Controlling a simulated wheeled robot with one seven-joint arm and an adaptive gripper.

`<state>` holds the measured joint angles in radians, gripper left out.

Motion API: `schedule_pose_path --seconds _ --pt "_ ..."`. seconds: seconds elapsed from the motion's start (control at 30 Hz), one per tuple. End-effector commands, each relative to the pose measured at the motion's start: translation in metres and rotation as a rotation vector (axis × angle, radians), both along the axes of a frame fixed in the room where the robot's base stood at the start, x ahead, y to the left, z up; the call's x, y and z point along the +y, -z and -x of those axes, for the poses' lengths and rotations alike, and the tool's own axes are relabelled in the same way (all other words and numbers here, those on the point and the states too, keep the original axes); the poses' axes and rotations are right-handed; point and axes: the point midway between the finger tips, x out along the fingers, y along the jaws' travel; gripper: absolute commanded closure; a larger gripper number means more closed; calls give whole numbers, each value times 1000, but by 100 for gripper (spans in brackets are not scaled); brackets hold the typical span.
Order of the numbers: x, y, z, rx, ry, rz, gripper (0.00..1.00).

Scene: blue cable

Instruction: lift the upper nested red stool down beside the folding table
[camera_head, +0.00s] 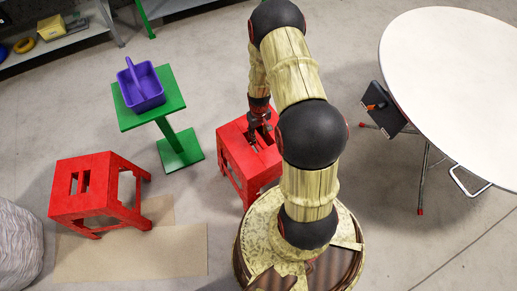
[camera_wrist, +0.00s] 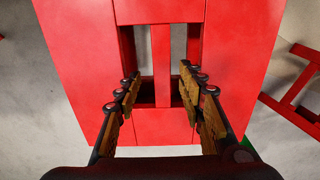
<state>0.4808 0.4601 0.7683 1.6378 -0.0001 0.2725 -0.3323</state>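A red stool (camera_head: 236,150) stands on the floor below my gripper (camera_head: 260,122), left of the white round folding table (camera_head: 455,75). Its seat (camera_wrist: 75,70) has two slots with a narrow bar (camera_wrist: 161,65) between them. In the wrist view my gripper (camera_wrist: 158,95) is open, its fingers on either side of the bar with gaps showing. Whether the fingertips are inside the slots is unclear. A second red stool (camera_head: 100,185) stands apart at the left, partly on a tan mat. My arm hides part of the first stool's right side.
A green stand (camera_head: 172,85) holding a purple basket (camera_head: 142,88) is behind and between the stools. The tan mat (camera_head: 150,255) lies at lower left. A shelf (camera_head: 65,40) is at the back left. A dark panel (camera_head: 382,110) is under the table's edge. Bare floor lies between stool and table.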

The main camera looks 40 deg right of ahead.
Motion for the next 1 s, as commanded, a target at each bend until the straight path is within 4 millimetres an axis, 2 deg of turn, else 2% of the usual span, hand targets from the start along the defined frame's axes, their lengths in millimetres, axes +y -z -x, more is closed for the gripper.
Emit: schedule_pose_path --seconds 0.1,0.3,0.53,1.0 --pt "3 22 5 5 0 -3 61" --pt "4 43 5 4 0 -2 61" --pt "3 42 5 3 0 -1 61" --pt "3 42 5 3 0 -1 88"
